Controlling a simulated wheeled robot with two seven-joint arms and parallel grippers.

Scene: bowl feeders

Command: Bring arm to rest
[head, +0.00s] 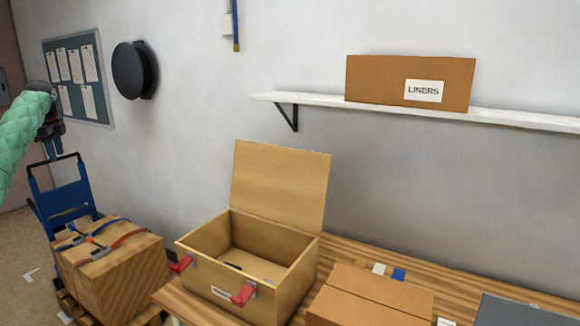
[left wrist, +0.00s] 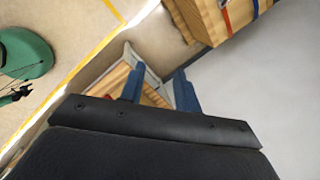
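My left gripper (head: 52,150) hangs at the far left of the head view, on an arm in a pale green sleeve. It is raised in front of the wall, near the pinboard. In the left wrist view its two blue fingers (left wrist: 159,88) stand apart with nothing held between them. Some wooden surface and a grey edge show beyond the fingers, well away from them. My right gripper is in neither view.
An open wooden box (head: 193,262) with raised lid and red latches stands on the bench (head: 178,298). A cardboard box (head: 372,292) is beside it. A strapped crate (head: 122,278) and blue hand truck (head: 62,199) stand below left. A LINERS box (head: 375,80) sits on the shelf (head: 318,101).

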